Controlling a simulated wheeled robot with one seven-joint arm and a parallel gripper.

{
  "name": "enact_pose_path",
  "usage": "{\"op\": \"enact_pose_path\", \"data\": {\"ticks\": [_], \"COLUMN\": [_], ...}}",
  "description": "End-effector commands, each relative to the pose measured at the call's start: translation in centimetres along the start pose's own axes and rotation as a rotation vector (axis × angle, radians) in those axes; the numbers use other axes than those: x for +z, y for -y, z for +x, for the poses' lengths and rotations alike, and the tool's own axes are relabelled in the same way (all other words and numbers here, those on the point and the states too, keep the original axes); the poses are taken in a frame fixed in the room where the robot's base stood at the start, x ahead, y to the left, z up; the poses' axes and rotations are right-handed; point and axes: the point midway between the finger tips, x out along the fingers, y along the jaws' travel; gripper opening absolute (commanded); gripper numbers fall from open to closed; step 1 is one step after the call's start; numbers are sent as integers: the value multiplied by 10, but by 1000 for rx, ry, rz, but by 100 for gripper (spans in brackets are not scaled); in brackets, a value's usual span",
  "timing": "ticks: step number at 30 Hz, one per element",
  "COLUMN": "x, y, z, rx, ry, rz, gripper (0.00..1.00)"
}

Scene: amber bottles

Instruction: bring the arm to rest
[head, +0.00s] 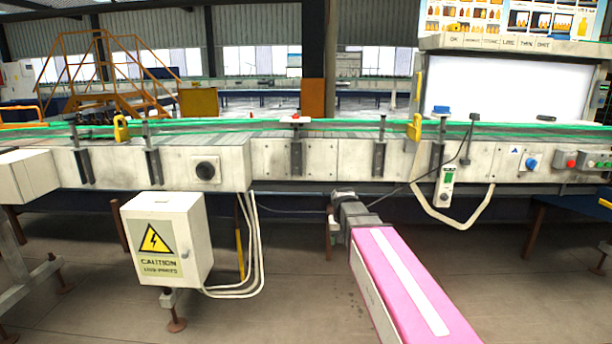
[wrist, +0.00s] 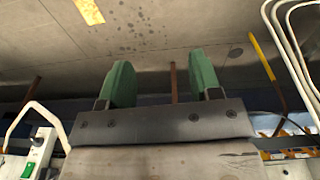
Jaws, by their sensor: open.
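My gripper (head: 342,210) is at the far end of my pink, white-striped arm link, which reaches forward from the lower right of the head view. It is low in front of the conveyor's side. In the wrist view, my gripper's two green fingers (wrist: 160,74) stand wide apart. Nothing is between them but floor and a brown leg behind. The fingers are hard to make out in the head view.
A conveyor (head: 275,158) with green rails runs across the head view. A white caution box (head: 165,240) stands left, with white cables (head: 258,245) beside it. A hand control (head: 445,188) hangs at the right. Bare floor (head: 290,310) lies between box and arm.

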Motion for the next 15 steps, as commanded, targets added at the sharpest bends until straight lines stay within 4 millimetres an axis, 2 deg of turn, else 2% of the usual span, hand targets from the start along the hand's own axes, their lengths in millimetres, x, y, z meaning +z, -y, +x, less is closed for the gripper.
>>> {"op": "enact_pose_path", "data": {"ticks": [1, 6, 12, 15], "x": [22, 74, 134, 156], "y": [-8, -27, -44, -50], "z": [15, 59, 98, 110], "rx": [-1, -9, -19, -23], "ry": [16, 53, 94, 106], "rz": [1, 3, 5, 6], "gripper": [58, 58, 58, 58]}}
